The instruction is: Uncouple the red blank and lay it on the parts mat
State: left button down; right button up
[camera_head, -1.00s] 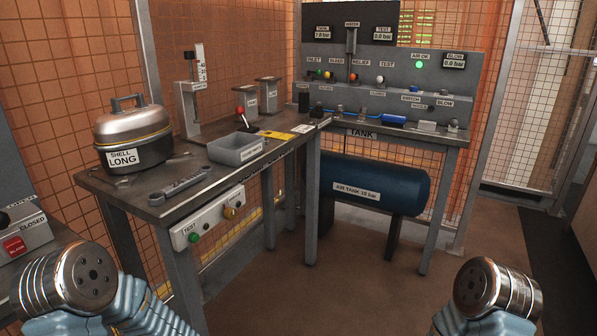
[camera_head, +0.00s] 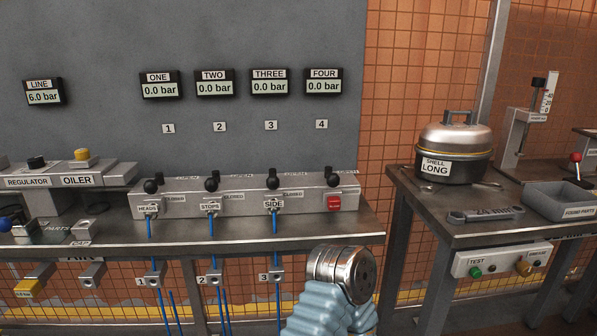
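A red blank (camera_head: 334,203) sits at the right end of the grey outlet manifold (camera_head: 244,198), below the panel number 4. It appears seated in the manifold's front. A black knob stands above it. No gripper fingers are visible.
Blue hoses (camera_head: 275,226) run down from the outlets marked HEADS, STOPS and SIDE. A regulator (camera_head: 32,175) and oiler (camera_head: 81,168) stand left. The LINE gauge (camera_head: 43,92) reads 6.0 bar; gauges ONE to FOUR read 0.0.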

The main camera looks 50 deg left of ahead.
aim_at(333, 203)
jog(key=u, duration=1.4)
